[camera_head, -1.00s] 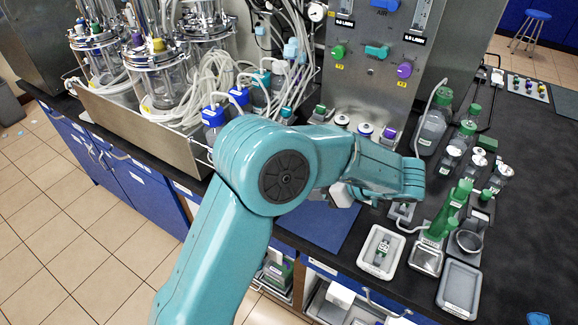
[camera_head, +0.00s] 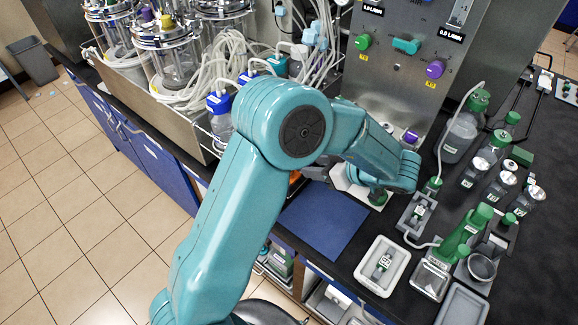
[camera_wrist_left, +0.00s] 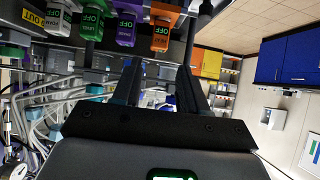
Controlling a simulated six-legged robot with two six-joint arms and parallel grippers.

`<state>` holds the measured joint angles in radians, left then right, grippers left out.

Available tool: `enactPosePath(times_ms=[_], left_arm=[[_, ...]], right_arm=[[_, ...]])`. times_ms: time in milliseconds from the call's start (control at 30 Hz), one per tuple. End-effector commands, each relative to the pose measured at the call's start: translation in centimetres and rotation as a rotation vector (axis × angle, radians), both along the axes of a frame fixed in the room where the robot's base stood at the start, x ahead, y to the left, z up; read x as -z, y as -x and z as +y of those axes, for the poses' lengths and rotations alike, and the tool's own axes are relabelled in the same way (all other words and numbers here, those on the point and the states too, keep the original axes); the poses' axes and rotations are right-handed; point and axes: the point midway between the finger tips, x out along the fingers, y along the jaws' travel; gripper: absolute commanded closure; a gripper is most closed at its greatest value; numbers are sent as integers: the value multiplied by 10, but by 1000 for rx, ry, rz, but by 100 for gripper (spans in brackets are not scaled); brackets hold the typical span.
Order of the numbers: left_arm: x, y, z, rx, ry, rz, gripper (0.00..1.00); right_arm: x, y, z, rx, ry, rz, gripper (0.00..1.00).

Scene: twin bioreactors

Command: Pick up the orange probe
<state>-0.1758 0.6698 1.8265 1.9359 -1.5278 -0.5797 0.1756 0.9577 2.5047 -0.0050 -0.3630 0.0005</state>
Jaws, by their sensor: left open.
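An orange block with a dark display (camera_wrist_left: 160,32), taken as the orange probe, shows at the top of the left wrist view. Its lettering is upside down. A small orange patch (camera_head: 295,177) shows under my left arm in the head view; most of it is hidden. My left gripper (camera_wrist_left: 160,82) is open, its two dark fingers apart with nothing gripped between them. The orange block appears beyond the fingertips, roughly in line with the gap. In the head view my arm hides most of the gripper. My right gripper is in neither view.
A purple block (camera_wrist_left: 126,30) and a green block (camera_wrist_left: 92,27) stand beside the orange one. A blue mat (camera_head: 322,222) lies at the bench's front edge. Glass vessels (camera_head: 170,60) and tubing stand at the left. Bottles and a white tray (camera_head: 382,265) occupy the right.

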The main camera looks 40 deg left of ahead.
Motion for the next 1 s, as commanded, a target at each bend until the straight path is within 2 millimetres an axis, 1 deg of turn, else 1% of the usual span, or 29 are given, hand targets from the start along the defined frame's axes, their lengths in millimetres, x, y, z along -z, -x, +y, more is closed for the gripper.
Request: enactPosePath(times_ms=[33, 133, 200, 367, 533, 633, 733, 933, 967, 1000], left_arm=[[6, 2, 10, -2, -1, 4, 57], [16, 4, 25, -3, -1, 2, 57], [21, 4, 32, -2, 0, 1, 57], [27, 5, 41, -1, 0, 2, 57], [40, 7, 63, -3, 1, 4, 57], [50, 7, 75, -3, 0, 3, 57], [54, 6, 80, 0, 1, 0, 57], [55, 6, 80, 1, 1, -1, 57], [55, 6, 80, 1, 1, -1, 61], [55, 6, 80, 1, 1, -1, 74]], right_arm=[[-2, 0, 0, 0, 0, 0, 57], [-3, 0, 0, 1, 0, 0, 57], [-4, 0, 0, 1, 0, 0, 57], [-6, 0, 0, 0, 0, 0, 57], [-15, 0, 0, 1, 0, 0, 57], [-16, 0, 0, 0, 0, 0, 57], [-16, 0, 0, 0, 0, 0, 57], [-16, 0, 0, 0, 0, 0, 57], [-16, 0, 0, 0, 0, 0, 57], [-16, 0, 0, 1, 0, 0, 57]])
